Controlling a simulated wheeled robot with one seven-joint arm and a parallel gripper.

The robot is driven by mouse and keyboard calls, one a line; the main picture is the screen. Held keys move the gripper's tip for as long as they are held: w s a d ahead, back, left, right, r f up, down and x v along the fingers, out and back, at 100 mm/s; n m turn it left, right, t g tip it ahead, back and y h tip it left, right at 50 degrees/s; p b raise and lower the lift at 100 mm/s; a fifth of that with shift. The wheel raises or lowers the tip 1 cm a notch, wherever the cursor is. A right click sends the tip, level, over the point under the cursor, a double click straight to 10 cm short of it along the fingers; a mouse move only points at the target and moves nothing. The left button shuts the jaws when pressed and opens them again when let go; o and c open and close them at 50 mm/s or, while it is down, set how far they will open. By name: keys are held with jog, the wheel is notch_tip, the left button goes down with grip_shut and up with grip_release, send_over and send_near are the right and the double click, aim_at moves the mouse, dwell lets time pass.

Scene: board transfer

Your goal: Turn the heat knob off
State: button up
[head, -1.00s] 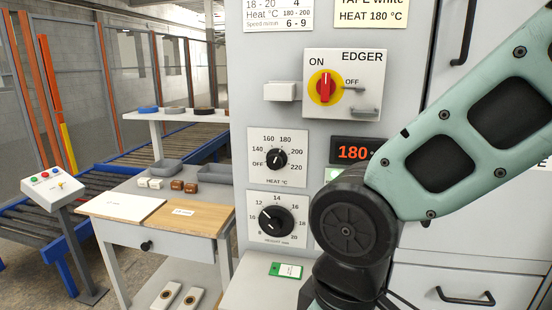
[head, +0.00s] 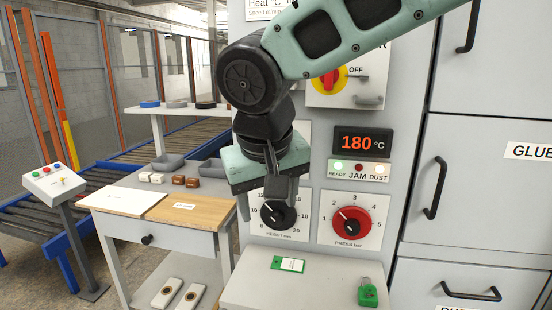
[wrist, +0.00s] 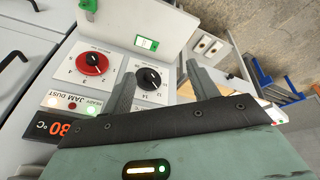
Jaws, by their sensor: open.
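The heat knob is hidden in the head view behind my gripper and wrist; only a strip of its white panel (head: 305,135) shows to their right. The orange heat display (head: 360,143) reads 180 °C. My gripper (head: 267,198) is open and points down in front of the machine face, with its fingertips at the level of the black height knob (head: 279,214). In the wrist view, the two fingers (wrist: 161,68) are apart with nothing between them, and the height knob (wrist: 150,78) shows behind the gap. The heat knob cannot be made out there.
The red press knob (head: 344,221) is right of the height knob. The EDGER switch box (head: 345,95) is above, partly behind my arm. A ledge below holds a green tag (head: 288,264) and a green padlock (head: 368,293). A wooden-topped table (head: 205,213) stands left.

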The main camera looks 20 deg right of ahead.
jog(key=w+d+r+m+t+h+b, duration=0.1)
jog(key=w+d+r+m+t+h, duration=0.2)
jog(key=w+r+m, duration=0.65)
jog(key=w+d+f+n+t+p, duration=0.1)
jog(key=w+d+f, duration=0.3)
jog(key=w+f, duration=0.5)
jog(key=w+n, duration=0.1)
jog(key=w, duration=0.2)
jog(key=shift+w+d+f+p, duration=0.15)
jog(key=shift+w+d+p, duration=0.05)
jog(key=shift+d+p, duration=0.1)
jog(key=shift+n, duration=0.25)
jog(key=shift+c, duration=0.3)
jog(key=c, duration=0.9)
